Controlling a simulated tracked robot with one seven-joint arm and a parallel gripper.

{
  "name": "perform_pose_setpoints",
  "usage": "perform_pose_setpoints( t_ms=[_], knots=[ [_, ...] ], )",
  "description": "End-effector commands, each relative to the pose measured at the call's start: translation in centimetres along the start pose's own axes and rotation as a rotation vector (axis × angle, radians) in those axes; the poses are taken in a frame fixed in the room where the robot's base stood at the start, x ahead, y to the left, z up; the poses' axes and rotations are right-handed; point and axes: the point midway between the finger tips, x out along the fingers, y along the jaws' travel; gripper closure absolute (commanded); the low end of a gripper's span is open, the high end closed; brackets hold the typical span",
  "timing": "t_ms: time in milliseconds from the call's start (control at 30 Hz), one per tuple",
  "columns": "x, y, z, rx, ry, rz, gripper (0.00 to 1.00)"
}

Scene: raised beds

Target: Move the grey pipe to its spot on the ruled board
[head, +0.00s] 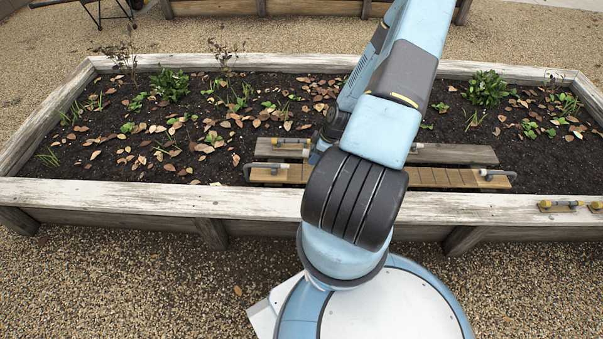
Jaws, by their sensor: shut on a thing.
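The ruled board (440,178) is a light brown plank with cross lines, lying on the soil inside the near edge of the raised bed. A short pipe piece (268,167) is at its left end and another (494,173) at its right end. My gripper (316,154) is low over the left part of the boards, mostly hidden behind my arm. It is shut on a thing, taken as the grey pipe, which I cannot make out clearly. A greyish pipe piece with a yellow end (290,140) shows just left of my gripper; I cannot tell if it is the held one.
A darker plank (455,154) lies behind the ruled board, with a small fitting (416,147) on it. Yellow-ended fittings (560,205) sit on the bed's near wooden rim (120,193) at the right. Plants and dry leaves cover the soil. My arm blocks the middle.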

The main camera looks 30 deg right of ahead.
Motion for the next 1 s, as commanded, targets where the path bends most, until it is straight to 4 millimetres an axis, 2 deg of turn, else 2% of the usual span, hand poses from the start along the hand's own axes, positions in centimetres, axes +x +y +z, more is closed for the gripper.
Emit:
perform_pose_setpoints(
  t_ms=[100,200,367,567,867,1000],
  knots=[
    [-0.9,-0.3,2.4,-0.061,0.001,-0.026,0.85],
    [-1.4,-0.5,3.6,-0.102,0.0,-0.043,0.85],
    [-1.6,-0.7,4.4,-0.135,0.0,-0.057,0.85],
    [0.5,0.5,2.5,-0.142,0.001,-0.06,0.85],
    [5.1,3.2,-1.4,-0.14,0.0,-0.058,0.85],
    [7.9,4.0,-2.1,-0.137,0.001,-0.06,0.85]
  ],
)
